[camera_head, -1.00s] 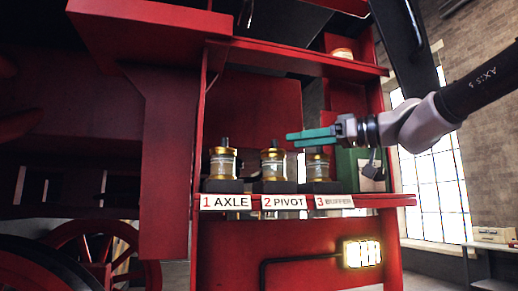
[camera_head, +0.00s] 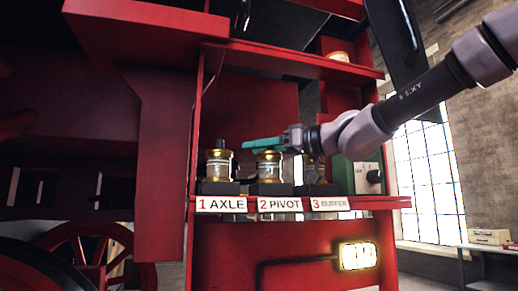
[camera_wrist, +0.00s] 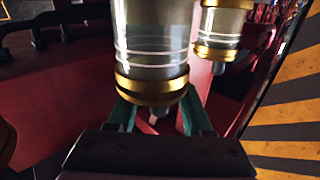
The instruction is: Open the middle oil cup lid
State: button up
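The middle oil cup (camera_head: 270,168), glass with gold bands, stands upright behind the "2 PIVOT" label. My gripper (camera_head: 262,143) reaches in from the right, its green fingers level with the cup's top and hiding its dark knob. In the wrist view, the cup (camera_wrist: 152,45) shows large, gold lid downward. The two fingers of my gripper (camera_wrist: 160,118) are apart, one on each side of the lid's small grey knob. I see no clear contact. The lid looks closed.
The axle cup (camera_head: 219,166) stands left of the middle cup. The buffer cup (camera_head: 314,171) stands right, partly hidden by my gripper. A red shelf (camera_head: 370,202) carries them, under a red overhang (camera_head: 300,63). A green box (camera_head: 343,172) stands at the right.

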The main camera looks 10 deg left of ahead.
grip_shut()
jog(key=shift+w, duration=0.1)
jog(key=shift+w+a+r+m+g+h, duration=0.1)
jog(key=shift+w+r+m+g+h, duration=0.15)
jog(key=shift+m+h, duration=0.3)
jog(key=shift+w+a+r+m+g+h, duration=0.1)
jog(key=shift+m+g+h, duration=0.25)
jog(key=shift+m+h, duration=0.2)
jog(key=shift+w+a+r+m+g+h, duration=0.1)
jog(key=shift+w+m+g+h, duration=0.15)
jog(key=shift+m+h, duration=0.15)
jog(key=shift+w+a+m+g+h, duration=0.1)
jog(key=shift+m+g+h, duration=0.2)
jog(key=shift+h, duration=0.1)
jog(key=m+g+h, duration=0.1)
jog(key=g+h, duration=0.1)
jog(key=w+a+f+m+g+h, duration=0.1)
jog(key=m+g+h, duration=0.1)
jog(key=w+m+g+h, duration=0.1)
jog(key=m+g, duration=0.1)
jog(key=shift+w+a+f+g+h, duration=0.15)
jog(key=shift+w+a+g+h, duration=0.15)
jog(key=shift+g+h, duration=0.1)
jog(key=shift+m, duration=0.3)
